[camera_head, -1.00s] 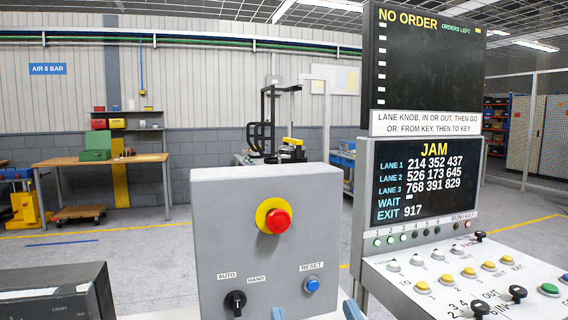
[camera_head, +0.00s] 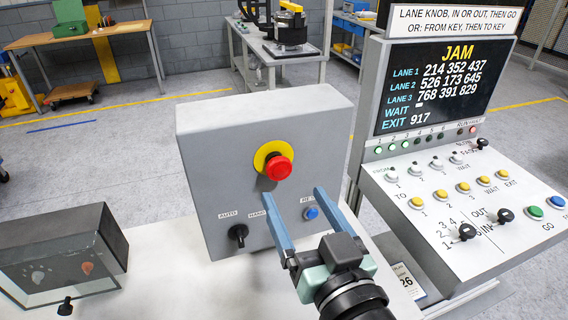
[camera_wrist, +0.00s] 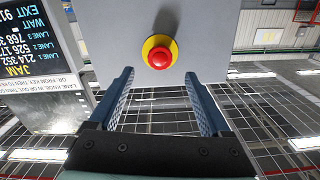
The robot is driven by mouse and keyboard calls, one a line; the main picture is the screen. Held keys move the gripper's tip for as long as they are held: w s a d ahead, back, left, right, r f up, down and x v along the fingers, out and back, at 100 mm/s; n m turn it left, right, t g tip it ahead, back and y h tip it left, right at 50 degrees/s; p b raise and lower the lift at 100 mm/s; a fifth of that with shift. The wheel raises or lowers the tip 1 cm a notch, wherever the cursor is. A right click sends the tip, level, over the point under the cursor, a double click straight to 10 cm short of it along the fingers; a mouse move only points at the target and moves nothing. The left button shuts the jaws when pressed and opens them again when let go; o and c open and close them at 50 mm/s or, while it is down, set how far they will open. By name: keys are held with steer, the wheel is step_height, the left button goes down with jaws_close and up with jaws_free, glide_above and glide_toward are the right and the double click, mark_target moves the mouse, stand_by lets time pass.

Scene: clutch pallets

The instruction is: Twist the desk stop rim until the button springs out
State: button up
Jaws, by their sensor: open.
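The desk stop is a red mushroom button (camera_head: 278,168) on a yellow ring (camera_head: 262,155), on the front of a grey box. My gripper (camera_head: 297,215) is in front of the box, below and to the right of the button, with its two blue fingers apart and nothing between them. In the wrist view the red button (camera_wrist: 159,58) and yellow ring (camera_wrist: 148,45) show beyond the fingertips, roughly midway between the fingers. The gripper (camera_wrist: 159,85) is apart from the button there. I cannot tell whether the button is pressed in.
A console with a JAM screen (camera_head: 437,82) and many knobs stands at the right. A dark box (camera_head: 62,262) sits at the left.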

mark_target(281, 170)
steer(key=p+x, duration=0.1)
steer(key=x, duration=0.5)
steer(key=shift+w, duration=0.2)
